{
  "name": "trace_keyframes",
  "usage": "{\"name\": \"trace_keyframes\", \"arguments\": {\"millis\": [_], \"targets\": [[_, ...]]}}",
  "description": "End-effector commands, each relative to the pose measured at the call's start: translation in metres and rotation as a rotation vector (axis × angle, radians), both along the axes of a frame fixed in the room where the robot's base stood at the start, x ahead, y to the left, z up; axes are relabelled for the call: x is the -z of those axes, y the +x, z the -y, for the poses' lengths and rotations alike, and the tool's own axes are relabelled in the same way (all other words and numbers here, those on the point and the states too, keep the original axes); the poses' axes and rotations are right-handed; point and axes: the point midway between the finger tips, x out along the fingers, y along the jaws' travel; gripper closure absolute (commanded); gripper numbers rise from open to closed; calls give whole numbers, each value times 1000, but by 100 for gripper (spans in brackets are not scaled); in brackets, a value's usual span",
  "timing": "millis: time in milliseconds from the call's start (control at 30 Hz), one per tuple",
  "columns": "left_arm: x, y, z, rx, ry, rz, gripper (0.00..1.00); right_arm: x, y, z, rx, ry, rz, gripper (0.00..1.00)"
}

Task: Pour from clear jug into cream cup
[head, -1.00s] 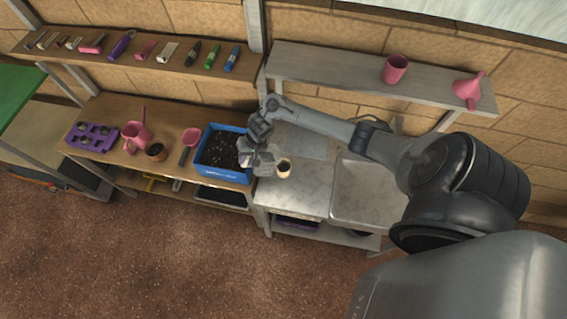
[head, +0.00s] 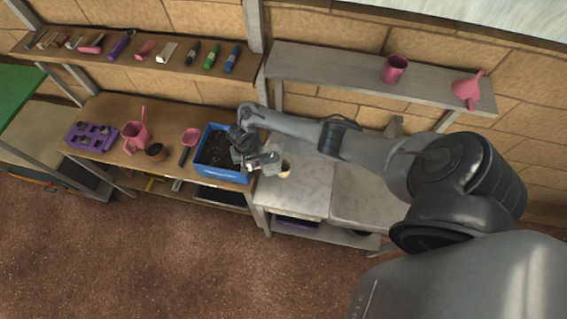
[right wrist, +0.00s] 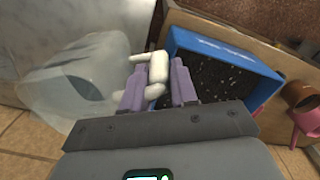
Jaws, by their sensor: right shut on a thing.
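The cream cup (head: 286,170) stands on the grey bench top near its left edge, with a dark inside. My right gripper (head: 268,160) is just left of the cup and over the edge by the blue box, close to the cup in the picture. In the right wrist view its purple fingers (right wrist: 158,88) are shut on the pale handle of the clear jug (right wrist: 50,95), whose see-through body extends left of the fingers. In the head view the jug is hard to make out. The jug's exact tilt and contents are unclear. My left gripper is out of view.
A blue box of dark soil (head: 237,179) stands on the wooden bench left of the cup. A pink scoop (head: 191,136), small brown pot (head: 156,152), pink watering can (head: 134,132) and purple tray (head: 75,140) are farther left. Bare bench top (head: 312,190) lies right of the cup.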

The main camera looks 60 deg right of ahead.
Motion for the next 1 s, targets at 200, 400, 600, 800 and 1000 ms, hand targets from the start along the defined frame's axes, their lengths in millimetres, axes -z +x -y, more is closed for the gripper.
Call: {"name": "trace_keyframes", "arguments": {"millis": [200, 400, 600, 800, 1000], "targets": [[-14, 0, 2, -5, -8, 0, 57, -11, 0, 0, 1, 1, 1, 100], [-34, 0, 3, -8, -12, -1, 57, -26, 0, 0, 1, 1, 0, 100], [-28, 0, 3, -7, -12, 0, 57, -37, 1, 0, 0, 2, 2, 100], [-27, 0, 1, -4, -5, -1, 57, -40, 0, 0, 1, 1, 1, 100], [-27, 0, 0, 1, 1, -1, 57, -40, 0, 0, 5, 1, 2, 100]]}}
